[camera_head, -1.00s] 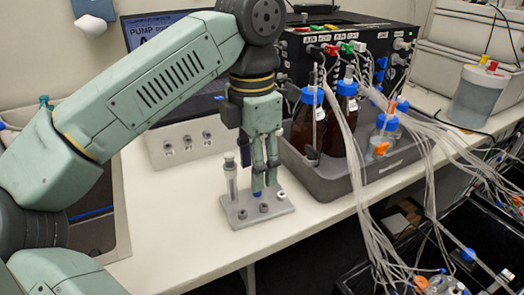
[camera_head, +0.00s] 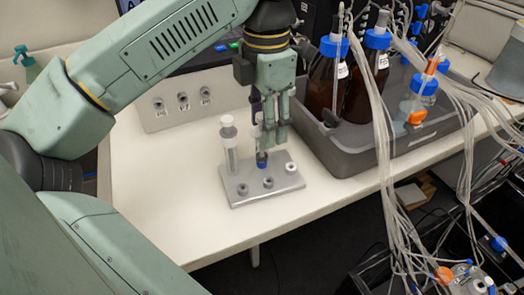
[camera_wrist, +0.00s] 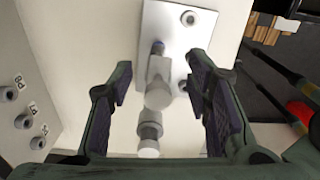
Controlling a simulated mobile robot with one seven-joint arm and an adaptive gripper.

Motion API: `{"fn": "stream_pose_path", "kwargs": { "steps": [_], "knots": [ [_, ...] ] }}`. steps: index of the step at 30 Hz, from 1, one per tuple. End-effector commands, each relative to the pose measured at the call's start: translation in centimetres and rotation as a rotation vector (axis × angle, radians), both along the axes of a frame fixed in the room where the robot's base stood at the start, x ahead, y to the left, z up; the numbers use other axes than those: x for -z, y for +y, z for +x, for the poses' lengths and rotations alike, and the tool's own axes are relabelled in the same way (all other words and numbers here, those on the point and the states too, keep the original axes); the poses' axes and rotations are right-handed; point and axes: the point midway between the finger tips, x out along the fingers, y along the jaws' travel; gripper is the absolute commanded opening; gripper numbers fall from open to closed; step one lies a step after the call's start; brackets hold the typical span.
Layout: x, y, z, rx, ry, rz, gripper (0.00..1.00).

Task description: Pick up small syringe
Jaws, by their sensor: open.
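The small syringe (camera_head: 257,141) stands upright in a grey holder plate (camera_head: 240,201), with a blue part at its base. It also shows in the wrist view (camera_wrist: 158,82), between the two fingers. My gripper (camera_head: 269,144) points down over the holder, its fingers at the small syringe and partly hiding it. In the wrist view my gripper (camera_wrist: 163,100) is open, with a gap on both sides of the syringe. A taller white syringe (camera_head: 230,150) stands at the holder's left end and appears lower in the wrist view (camera_wrist: 149,132).
A grey tray (camera_head: 345,160) with brown bottles (camera_head: 325,88) and tubing stands right of the holder. A grey panel with ports (camera_head: 185,100) is behind it. The white bench (camera_head: 165,205) is clear left of the holder; its front edge is close.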

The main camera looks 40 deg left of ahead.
Motion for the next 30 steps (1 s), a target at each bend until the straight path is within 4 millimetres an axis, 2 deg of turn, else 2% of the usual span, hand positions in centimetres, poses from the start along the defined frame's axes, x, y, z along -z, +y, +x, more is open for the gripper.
{"fn": "stream_pose_path", "kwargs": {
  "steps": [11, 19, 30],
  "knots": [
    [5.0, 0.4, -0.5, 0.001, 0.0, 0.001, 0.45],
    [4.9, 0.4, -0.5, 0.001, 0.0, 0.001, 0.44],
    [4.9, 0.4, -0.5, 0.001, 0.0, 0.001, 0.19]
  ]
}}
